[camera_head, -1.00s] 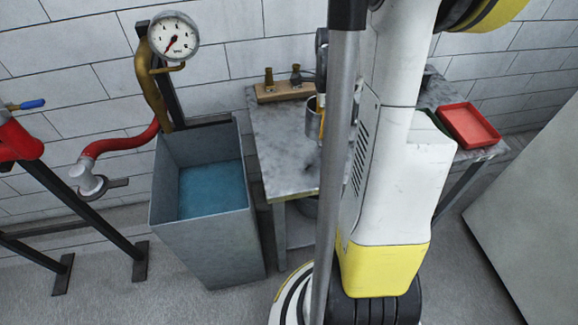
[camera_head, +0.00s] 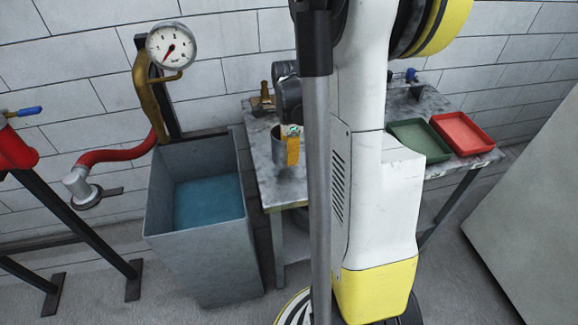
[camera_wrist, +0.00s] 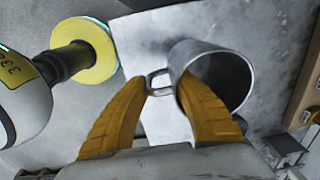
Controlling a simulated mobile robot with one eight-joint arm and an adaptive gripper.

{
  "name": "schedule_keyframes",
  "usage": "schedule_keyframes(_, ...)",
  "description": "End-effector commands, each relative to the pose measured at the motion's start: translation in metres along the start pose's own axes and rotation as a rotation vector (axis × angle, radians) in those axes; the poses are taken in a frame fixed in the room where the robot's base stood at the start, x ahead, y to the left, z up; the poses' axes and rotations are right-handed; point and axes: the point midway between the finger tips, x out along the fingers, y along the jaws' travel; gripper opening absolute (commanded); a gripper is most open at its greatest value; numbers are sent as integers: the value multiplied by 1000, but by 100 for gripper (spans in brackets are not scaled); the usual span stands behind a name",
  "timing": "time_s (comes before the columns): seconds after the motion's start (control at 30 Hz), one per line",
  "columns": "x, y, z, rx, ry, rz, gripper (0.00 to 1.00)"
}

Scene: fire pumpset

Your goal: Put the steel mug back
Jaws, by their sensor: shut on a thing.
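The steel mug (camera_head: 279,146) is grey and open-topped, over the left part of the grey table (camera_head: 274,184) in the head view. In the wrist view the mug (camera_wrist: 226,73) shows its mouth, with its handle (camera_wrist: 158,83) toward the left. My gripper (camera_wrist: 162,80) is shut on the mug, with yellow fingers at the handle side. The right finger overlaps the mug's mouth and the left finger is beside the handle. In the head view my gripper (camera_head: 291,135) is partly hidden by my arm. I cannot tell whether the mug touches the table.
A green tray (camera_head: 420,139) and a red tray (camera_head: 461,133) lie at the table's right end. A wooden block with brass fittings (camera_head: 262,104) is at the back left. An open grey tank (camera_head: 205,250) with blue water stands left of the table.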

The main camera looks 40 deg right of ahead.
Motion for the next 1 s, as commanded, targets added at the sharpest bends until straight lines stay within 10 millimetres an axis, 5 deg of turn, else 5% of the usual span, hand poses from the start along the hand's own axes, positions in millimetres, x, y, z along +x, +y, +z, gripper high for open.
schedule_keyframes(0.33,40,1,1,1,0,0,0)
schedule_keyframes(0.73,45,1,1,1,0,0,0)
schedule_keyframes(0.77,44,1,1,1,0,0,41)
schedule_keyframes(0.8,43,1,1,1,0,0,51)
schedule_keyframes(1.0,43,1,1,1,0,0,51)
